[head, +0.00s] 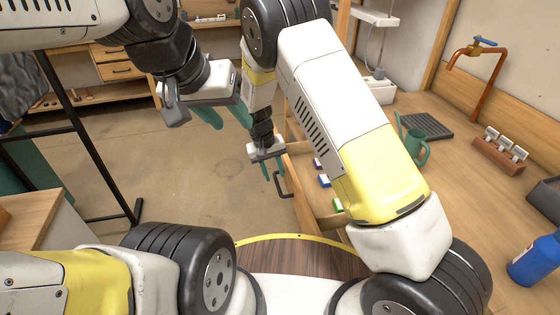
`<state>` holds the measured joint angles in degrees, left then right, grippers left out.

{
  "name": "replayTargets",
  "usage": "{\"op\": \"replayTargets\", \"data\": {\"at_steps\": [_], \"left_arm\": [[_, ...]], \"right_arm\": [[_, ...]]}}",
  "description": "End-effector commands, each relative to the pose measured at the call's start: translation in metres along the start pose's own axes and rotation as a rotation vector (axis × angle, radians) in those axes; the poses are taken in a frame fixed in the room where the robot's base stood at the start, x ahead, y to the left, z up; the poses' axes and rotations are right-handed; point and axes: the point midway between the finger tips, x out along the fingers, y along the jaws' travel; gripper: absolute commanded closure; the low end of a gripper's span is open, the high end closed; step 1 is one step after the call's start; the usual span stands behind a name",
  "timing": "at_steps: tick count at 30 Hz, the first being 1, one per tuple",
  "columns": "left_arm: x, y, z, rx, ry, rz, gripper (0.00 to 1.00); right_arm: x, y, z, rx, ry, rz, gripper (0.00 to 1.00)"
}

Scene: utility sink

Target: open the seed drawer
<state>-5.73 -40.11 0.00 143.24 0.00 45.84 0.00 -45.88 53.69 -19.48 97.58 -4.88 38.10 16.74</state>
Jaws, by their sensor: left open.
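The seed drawer (303,190) stands pulled out from under the wooden bench, its open top showing several small coloured packets (324,181) inside. Its dark bar handle (279,185) is on the front, facing left. My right gripper (273,173) points down just at the handle's upper end. Its two teal fingers look apart; whether they touch the handle I cannot tell. My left gripper (226,117) is open and empty, higher and further left, away from the drawer. My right arm hides part of the drawer and bench.
On the bench at the right are a green watering can (415,143), a dark tray (427,126), a wooden block with white-topped items (500,150), a copper tap (478,62) and a blue bottle (537,258). The floor left of the drawer is clear.

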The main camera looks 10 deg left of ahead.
Motion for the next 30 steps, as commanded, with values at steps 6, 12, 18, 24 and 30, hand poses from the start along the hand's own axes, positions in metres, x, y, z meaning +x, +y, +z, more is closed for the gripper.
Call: {"op": "replayTargets", "data": {"at_steps": [6, 12, 18, 24, 30], "left_arm": [[0.000, 0.000, 0.000, 0.000, 0.000, 0.000, 0.56], [0.000, 0.000, 0.000, 0.000, 0.000, 0.000, 0.56], [0.000, 0.000, 0.000, 0.000, 0.000, 0.000, 0.56], [0.000, 0.000, 0.000, 0.000, 0.000, 0.000, 0.56], [0.000, 0.000, 0.000, 0.000, 0.000, 0.000, 0.56]], "right_arm": [[-0.033, 0.000, 0.000, 0.000, 0.001, 0.000, 0.66], [-0.041, 0.000, 0.000, 0.000, -0.001, 0.000, 0.66], [-0.041, 0.000, 0.000, 0.000, -0.001, 0.000, 0.66], [-0.043, 0.003, 0.000, 0.005, 0.001, -0.005, 0.66], [-0.089, 0.036, 0.010, 0.062, 0.029, -0.084, 0.66]]}}
